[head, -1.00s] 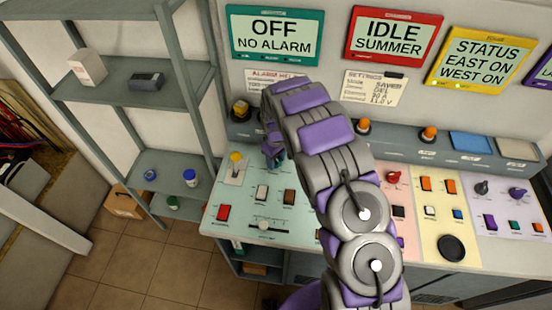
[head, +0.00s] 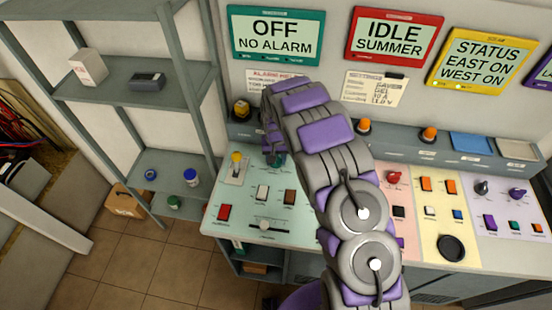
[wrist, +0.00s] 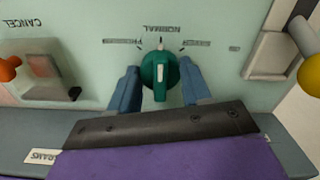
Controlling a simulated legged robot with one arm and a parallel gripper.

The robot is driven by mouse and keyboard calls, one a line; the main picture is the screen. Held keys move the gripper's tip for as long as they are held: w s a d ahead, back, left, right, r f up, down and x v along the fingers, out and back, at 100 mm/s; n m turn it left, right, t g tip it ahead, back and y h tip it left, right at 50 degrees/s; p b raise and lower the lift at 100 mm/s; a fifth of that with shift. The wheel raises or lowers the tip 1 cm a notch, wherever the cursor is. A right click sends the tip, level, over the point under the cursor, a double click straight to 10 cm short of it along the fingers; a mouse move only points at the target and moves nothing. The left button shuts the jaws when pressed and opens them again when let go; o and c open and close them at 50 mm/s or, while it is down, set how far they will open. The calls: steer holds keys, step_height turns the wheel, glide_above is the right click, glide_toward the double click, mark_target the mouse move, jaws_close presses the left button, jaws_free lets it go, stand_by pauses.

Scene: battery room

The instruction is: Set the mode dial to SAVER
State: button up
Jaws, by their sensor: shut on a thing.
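The mode dial (wrist: 160,76) is a round teal knob with a raised grip bar and a white mark, seen in the wrist view. Its white mark points at the label NORMAL (wrist: 160,29), which appears upside down. Smaller labels on either side of the dial are too blurred to read. My gripper (wrist: 160,67) has one blue finger on each side of the dial and is shut on it. In the head view, my arm hides most of the gripper and dial area on the pale green panel (head: 235,210).
A yellow-topped lever (head: 236,158) stands left of the dial area; its yellow knob shows in the wrist view (wrist: 311,72). A teal display (head: 275,38) reads OFF, NO ALARM. Grey shelves (head: 150,95) stand left.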

steer(key=m, duration=0.4)
steer(key=shift+w+r+m, duration=0.1)
steer(key=shift+w+m, duration=0.1)
steer(key=shift+m, duration=0.1)
steer(key=shift+a+m+b, duration=0.1)
steer(key=shift+m+b, duration=0.2)
steer(key=shift+m, duration=1.9)
steer(key=o, duration=1.1)
steer(key=shift+s, duration=0.1)
step_height(320, 180, up, 17)
steer(key=shift+a+r+p, duration=0.1)
steer(key=shift+p, duration=0.5)
